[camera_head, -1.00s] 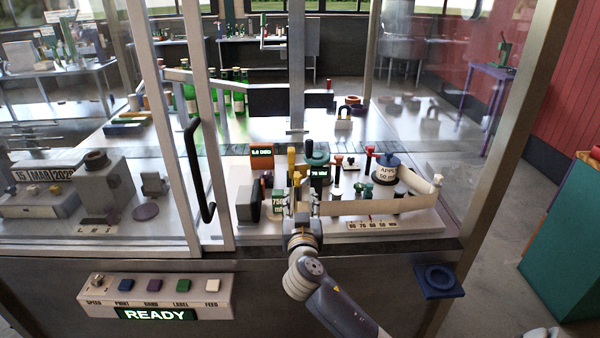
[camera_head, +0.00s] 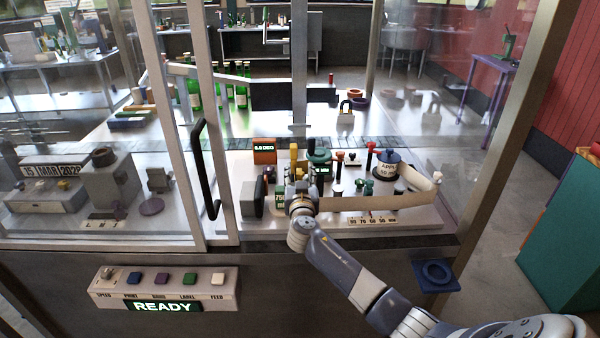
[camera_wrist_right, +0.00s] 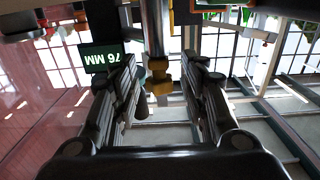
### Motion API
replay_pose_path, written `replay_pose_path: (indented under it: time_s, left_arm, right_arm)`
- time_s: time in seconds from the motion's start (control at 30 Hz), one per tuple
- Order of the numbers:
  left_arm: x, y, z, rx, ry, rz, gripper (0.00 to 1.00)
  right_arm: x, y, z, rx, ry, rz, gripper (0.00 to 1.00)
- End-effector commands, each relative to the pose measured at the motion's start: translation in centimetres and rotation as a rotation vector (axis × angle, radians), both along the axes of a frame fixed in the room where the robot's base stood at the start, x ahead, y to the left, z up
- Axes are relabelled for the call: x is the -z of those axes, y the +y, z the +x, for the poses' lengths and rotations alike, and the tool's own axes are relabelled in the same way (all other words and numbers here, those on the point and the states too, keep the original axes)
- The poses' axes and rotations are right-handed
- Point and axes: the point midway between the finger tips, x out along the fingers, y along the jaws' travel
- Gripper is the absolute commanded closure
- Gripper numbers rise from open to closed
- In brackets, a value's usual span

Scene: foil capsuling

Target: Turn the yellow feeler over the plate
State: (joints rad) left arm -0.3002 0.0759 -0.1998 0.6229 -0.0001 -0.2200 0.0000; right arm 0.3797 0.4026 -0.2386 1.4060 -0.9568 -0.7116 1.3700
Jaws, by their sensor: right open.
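The yellow feeler (camera_head: 293,152) stands upright on the machine's bench, just beyond my right gripper (camera_head: 299,183), which partly hides its lower part. In the right wrist view, a yellow knobbed piece (camera_wrist_right: 160,76) on a metal post lies between the open fingers of my right gripper (camera_wrist_right: 162,85), with a visible gap on each side. I cannot tell which surface is the plate. My left gripper is not in view.
A green "76 MM" display (camera_wrist_right: 100,57) is close to one finger. A dark green round knob (camera_head: 319,156) stands right of the feeler, and an orange display box (camera_head: 264,151) left. A beige strip (camera_head: 375,203) runs right. The door handle (camera_head: 206,170) is left.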

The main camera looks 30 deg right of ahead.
Motion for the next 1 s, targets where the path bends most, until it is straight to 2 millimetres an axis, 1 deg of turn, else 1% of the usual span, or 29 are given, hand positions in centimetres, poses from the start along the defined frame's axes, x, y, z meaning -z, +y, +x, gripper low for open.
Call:
replay_pose_path:
  time_s: [0.3,0.37,0.4,0.47,0.5,0.8,1.0]
  left_arm:
    - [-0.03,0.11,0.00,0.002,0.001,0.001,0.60]
    - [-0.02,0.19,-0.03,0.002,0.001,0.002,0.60]
    - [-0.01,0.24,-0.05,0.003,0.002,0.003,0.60]
    - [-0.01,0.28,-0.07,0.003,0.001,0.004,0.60]
    - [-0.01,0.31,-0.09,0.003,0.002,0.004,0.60]
    - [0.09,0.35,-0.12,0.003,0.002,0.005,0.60]
    - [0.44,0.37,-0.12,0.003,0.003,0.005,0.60]
  right_arm:
    - [0.00,-0.09,0.14,0.000,0.000,0.000,0.59]
    - [0.01,-0.09,0.13,0.000,0.000,0.000,0.73]
    - [0.01,-0.09,0.13,0.000,0.000,0.000,0.82]
    - [0.01,-0.09,0.12,0.000,0.000,0.000,0.95]
    - [0.01,-0.09,0.12,0.000,0.000,0.000,1.00]
    - [0.04,-0.16,0.08,-0.015,0.000,0.000,1.00]
    - [0.13,-0.21,0.02,-0.094,0.000,0.000,1.00]
